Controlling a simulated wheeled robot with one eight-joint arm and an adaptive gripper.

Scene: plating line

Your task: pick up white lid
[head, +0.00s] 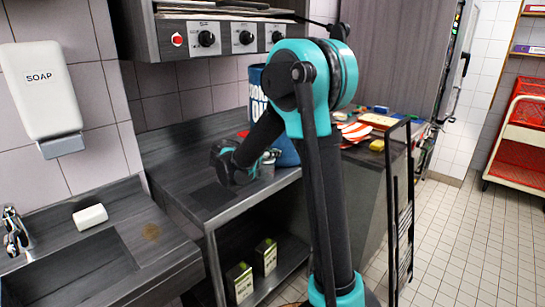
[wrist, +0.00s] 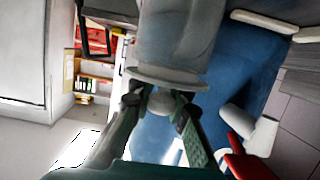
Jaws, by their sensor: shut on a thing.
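In the wrist view the white lid (wrist: 165,78) shows nearly edge-on as a pale disc with a rounded knob (wrist: 162,101). My gripper (wrist: 161,108) is shut on the knob, one finger on each side. A grey, see-through cylindrical body (wrist: 175,40) lies directly beyond the lid; I cannot tell whether they touch. In the head view my gripper (head: 240,165) is over the dark counter, left of my arm. The lid cannot be made out there.
A blue lettered container (head: 257,98) stands behind my arm on the counter (head: 180,150). A small metal can (head: 268,168) is close to my gripper. Colourful items, including a yellow piece (head: 377,145), crowd the counter's right. A sink (head: 75,262) is at left.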

